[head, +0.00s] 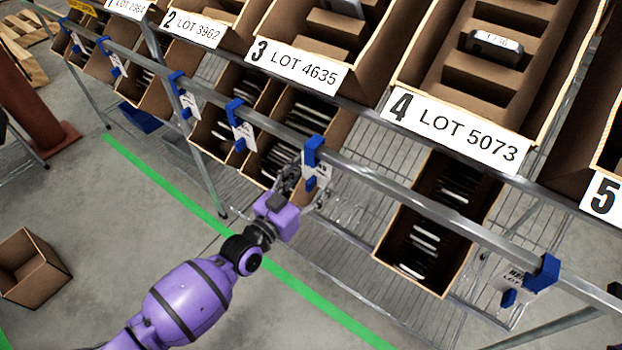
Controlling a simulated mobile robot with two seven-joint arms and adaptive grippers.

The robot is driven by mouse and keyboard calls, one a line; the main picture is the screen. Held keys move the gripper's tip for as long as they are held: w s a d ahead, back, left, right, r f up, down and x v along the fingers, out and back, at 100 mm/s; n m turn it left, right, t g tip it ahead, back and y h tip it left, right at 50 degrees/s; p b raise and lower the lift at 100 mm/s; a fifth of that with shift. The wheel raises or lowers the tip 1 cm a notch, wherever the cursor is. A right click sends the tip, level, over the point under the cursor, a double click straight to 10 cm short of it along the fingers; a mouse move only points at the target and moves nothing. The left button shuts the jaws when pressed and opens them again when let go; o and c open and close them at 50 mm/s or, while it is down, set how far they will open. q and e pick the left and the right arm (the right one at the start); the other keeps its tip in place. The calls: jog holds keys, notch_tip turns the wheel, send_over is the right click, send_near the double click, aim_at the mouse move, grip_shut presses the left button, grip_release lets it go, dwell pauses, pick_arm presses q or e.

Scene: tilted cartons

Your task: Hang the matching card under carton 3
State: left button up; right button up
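Carton 3 (350,55) is tilted on the upper shelf, with a white label reading "3 LOT 4635" (296,67). Below it a metal rail carries blue clips with small white cards. My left gripper (303,186) is just below one blue clip (314,150), to the lower right of carton 3's label. A printed white card (319,168) hangs at that clip, right at my fingertips. Its print is too small to read. The dark fingers overlap the card's area, and I cannot tell whether they grip it. My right gripper is not in view.
Carton 4 (402,82), "LOT 5073", stands to the right and carton 2 (228,12) to the left. More clips with cards (243,132) hang along the rail (400,193). Open cartons of flat items (440,178) sit below. An empty box (50,277) lies on the floor at left.

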pick_arm(q)
jog(key=o, duration=0.5)
jog(key=shift+c, duration=0.2)
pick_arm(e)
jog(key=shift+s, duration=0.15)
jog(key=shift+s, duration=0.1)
pick_arm(q)
jog(key=s+a+f+n+g+y+p, duration=0.2)
jog(key=s+a, duration=0.4)
jog(key=s, duration=0.6)
jog(key=s+a+f+n+g+y+p, duration=0.2)
jog(key=s+a+f+y, duration=0.2)
jog(key=s, duration=0.9)
jog(key=s+a+f+n+g+y+p, duration=0.2)
jog(key=s+a+f+y, duration=0.2)
jog(key=s, duration=0.9)
jog(key=a+f, duration=0.3)
jog(key=a, duration=0.2)
jog(key=shift+a+n, duration=0.3)
jog(key=shift+n, duration=0.1)
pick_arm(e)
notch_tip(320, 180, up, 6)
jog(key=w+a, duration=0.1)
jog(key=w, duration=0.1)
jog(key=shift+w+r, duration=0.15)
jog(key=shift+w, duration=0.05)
